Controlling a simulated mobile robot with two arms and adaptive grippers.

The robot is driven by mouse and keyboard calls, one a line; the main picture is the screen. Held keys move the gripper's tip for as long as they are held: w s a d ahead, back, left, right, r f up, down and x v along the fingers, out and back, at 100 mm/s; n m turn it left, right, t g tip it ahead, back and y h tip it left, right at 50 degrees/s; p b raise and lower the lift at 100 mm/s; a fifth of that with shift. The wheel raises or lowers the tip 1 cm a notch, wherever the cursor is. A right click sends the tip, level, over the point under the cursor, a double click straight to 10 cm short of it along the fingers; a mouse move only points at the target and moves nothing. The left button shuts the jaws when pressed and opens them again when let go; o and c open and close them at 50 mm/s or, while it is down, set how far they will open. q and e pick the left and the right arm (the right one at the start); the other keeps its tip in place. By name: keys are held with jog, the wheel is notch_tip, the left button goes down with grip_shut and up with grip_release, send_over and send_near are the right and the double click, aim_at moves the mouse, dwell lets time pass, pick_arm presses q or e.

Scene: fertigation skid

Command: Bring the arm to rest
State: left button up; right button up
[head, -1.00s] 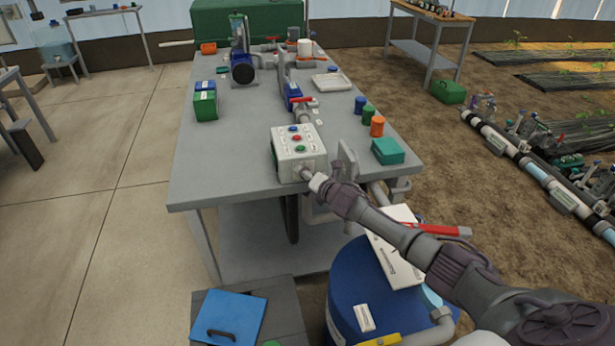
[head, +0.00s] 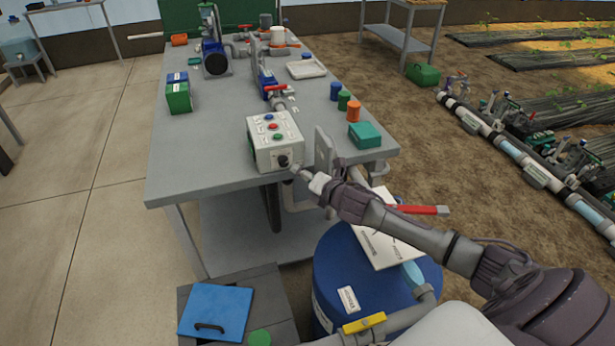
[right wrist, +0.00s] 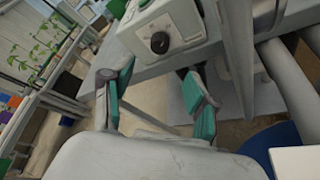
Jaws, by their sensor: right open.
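My right arm reaches in from the lower right in the head view. Its gripper (head: 304,174) is just in front of the white control box (head: 263,150), close to the black knob (head: 284,160) on the box's front face. In the right wrist view the two teal-padded fingers (right wrist: 163,98) are spread apart with nothing between them. There the knob (right wrist: 159,42) and the box (right wrist: 182,22) lie beyond the fingertips, apart from them. My left gripper is not in view.
The box stands at the front edge of the grey table (head: 205,150). A grey upright plate (head: 325,152) stands right of the gripper. Below are a blue barrel (head: 335,275), a red-handled valve (head: 420,210) and pipes. Open floor (head: 80,200) lies left.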

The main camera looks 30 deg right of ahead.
jog(key=shift+s+r, duration=0.2)
jog(key=shift+s, duration=0.3)
